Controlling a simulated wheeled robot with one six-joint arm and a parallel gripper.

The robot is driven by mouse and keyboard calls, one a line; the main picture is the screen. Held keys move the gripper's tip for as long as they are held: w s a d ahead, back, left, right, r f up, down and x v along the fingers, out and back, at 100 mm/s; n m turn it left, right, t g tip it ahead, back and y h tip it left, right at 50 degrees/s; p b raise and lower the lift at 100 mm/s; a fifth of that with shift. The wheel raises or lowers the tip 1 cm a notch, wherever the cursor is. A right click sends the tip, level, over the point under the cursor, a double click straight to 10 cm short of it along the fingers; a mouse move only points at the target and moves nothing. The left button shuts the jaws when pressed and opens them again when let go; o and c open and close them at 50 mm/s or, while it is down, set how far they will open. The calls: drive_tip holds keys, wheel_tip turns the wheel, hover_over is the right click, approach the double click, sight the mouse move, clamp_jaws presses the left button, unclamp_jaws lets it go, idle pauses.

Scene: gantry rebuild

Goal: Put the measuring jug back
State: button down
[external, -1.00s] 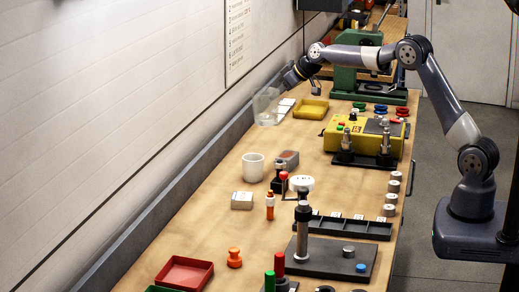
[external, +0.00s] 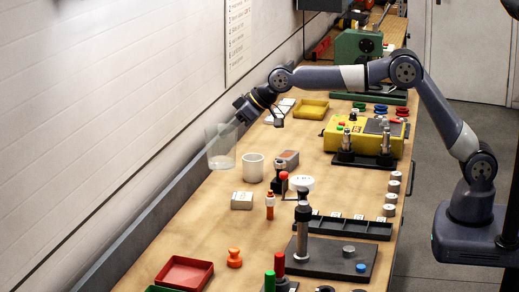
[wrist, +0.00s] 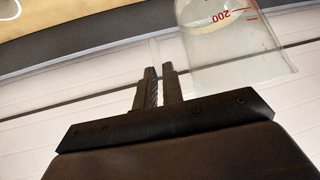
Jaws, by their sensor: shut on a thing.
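The measuring jug (external: 221,150) is clear, with red markings that show in the wrist view (wrist: 232,48). In the external view it hangs roughly upright at the wall side of the bench, left of a white mug. My gripper (external: 238,119) is at the jug's upper right and shut on it. In the wrist view, my fingers (wrist: 161,76) are close together with a thin pale strip between their tips, likely the jug's handle. The jug's body is to the right of the fingers. Its exact height over the bench is hard to tell.
The white mug (external: 253,168) stands just right of the jug. A grey box (external: 242,201) and an orange-topped bottle (external: 270,205) stand nearer. A yellow tray (external: 312,108) is farther back, a red tray (external: 185,272) in front. Bare bench (external: 205,222) lies between jug and red tray.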

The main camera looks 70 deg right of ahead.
sight(225, 144)
drive_tip(key=shift+n+y, duration=0.5)
drive_tip(key=shift+n, duration=0.1)
drive_tip(key=a, duration=0.3)
drive_tip(key=s+a, duration=0.1)
drive_tip(key=a, duration=0.3)
drive_tip(key=s+a, duration=0.1)
drive_tip(key=a, duration=0.3)
drive_tip(key=shift+s, duration=0.15)
drive_tip(key=shift+a+f, duration=0.2)
wheel_tip(225, 144, down, 14)
drive_tip(key=shift+f+p, duration=0.2)
drive_tip(key=shift+p, duration=0.7)
drive_tip(key=shift+f, duration=0.25)
drive_tip(key=c, duration=1.5)
unclamp_jaws()
drive_tip(key=shift+c, duration=0.2)
drive_tip(key=shift+r, duration=0.2)
